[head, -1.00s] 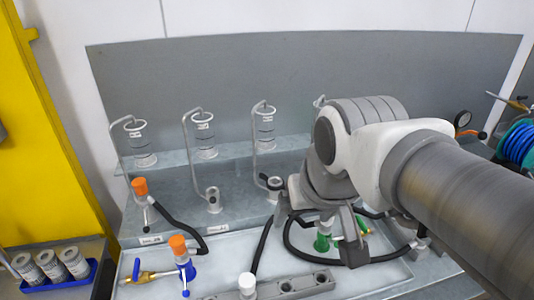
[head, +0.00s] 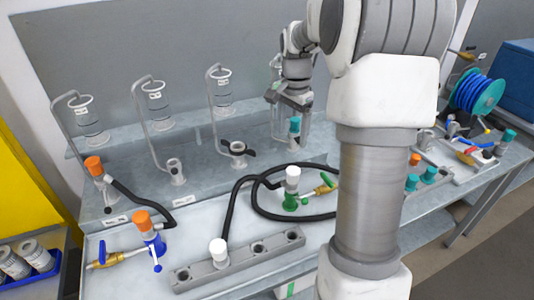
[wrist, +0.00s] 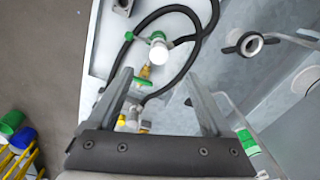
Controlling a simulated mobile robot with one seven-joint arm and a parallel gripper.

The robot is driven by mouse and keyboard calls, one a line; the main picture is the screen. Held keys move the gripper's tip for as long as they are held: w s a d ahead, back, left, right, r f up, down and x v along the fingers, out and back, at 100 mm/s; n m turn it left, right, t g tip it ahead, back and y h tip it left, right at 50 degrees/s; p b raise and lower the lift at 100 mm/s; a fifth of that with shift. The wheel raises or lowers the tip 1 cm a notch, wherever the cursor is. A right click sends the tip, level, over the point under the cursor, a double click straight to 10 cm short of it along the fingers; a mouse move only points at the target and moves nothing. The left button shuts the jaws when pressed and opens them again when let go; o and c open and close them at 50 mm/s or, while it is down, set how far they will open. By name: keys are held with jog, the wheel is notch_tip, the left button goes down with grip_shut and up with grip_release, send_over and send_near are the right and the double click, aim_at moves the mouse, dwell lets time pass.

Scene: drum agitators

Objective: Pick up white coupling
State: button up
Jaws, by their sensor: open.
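One white coupling (head: 292,174) stands upright on a green-based fitting with a brass valve, on the pale tray; in the wrist view its round white top (wrist: 158,52) shows just beyond my fingertips. Another white-topped coupling (head: 218,251) stands in the left part of the grey block, with a black hose rising beside it. My gripper (head: 288,98) is open and empty, raised behind the green-based fitting and apart from it. In the wrist view both fingers of my gripper (wrist: 157,78) are spread, with nothing between them.
Orange-topped couplings (head: 143,220) stand at the left. The black hose (head: 253,200) loops around the green-based fitting. Several glass cylinders on bent stands (head: 224,90) line the back shelf. A blue hose reel (head: 478,92) is at the right. The grey block (head: 262,250) has open sockets.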

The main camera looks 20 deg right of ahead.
aim_at(294, 170)
jog(key=shift+m, duration=0.6)
jog(key=f, duration=0.4)
jog(key=d+f, duration=0.1)
jog(key=f, duration=0.4)
jog(key=w+d+f, duration=0.1)
jog(key=f, duration=0.3)
jog(key=shift+f+p, duration=0.3)
jog(key=shift+p, duration=0.05)
jog(key=shift+w+f+p, duration=0.1)
jog(key=shift+f+p, duration=0.4)
jog(key=shift+f, duration=2.55)
grip_shut()
